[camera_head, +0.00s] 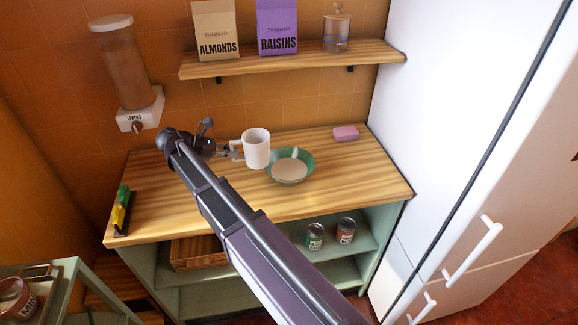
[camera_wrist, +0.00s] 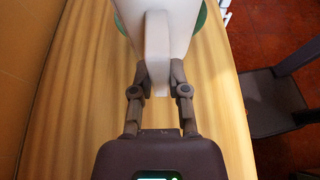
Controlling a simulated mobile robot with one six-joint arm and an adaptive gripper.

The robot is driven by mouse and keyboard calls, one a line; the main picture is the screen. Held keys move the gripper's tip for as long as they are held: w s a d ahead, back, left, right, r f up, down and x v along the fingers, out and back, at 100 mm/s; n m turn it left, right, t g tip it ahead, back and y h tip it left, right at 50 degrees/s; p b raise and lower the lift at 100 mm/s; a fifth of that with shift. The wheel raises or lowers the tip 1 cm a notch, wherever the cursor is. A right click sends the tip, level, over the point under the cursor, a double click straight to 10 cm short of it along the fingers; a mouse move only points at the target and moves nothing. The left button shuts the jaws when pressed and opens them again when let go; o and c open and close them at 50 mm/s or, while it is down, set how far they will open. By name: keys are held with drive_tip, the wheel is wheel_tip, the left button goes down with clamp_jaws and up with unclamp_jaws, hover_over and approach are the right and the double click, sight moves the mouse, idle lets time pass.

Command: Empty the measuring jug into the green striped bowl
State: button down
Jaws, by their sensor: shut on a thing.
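The white measuring jug (camera_head: 257,150) looks upright, just left of the green bowl and close to its rim in the head view. My gripper (camera_head: 234,151) is shut on the jug's handle from the left. In the wrist view my gripper (camera_wrist: 158,78) has a finger on each side of the handle (camera_wrist: 157,55) of the white jug. The green bowl (camera_head: 307,162) stands on the wooden counter and has pale beige contents. Green edges of the bowl (camera_wrist: 201,18) show behind the jug in the wrist view. The inside of the jug cannot be made out.
The wooden counter (camera_head: 350,183) is clear to the right, with a pink block (camera_head: 346,133) at the back. A rack with green and yellow items (camera_head: 121,211) stands at the left. A shelf (camera_head: 290,64) is above, and a white fridge (camera_head: 450,120) bounds the right.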

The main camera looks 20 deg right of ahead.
sight(232, 142)
drive_tip(key=shift+r, duration=0.15)
drive_tip(key=shift+r+p, duration=1.9)
drive_tip(key=shift+p, duration=0.15)
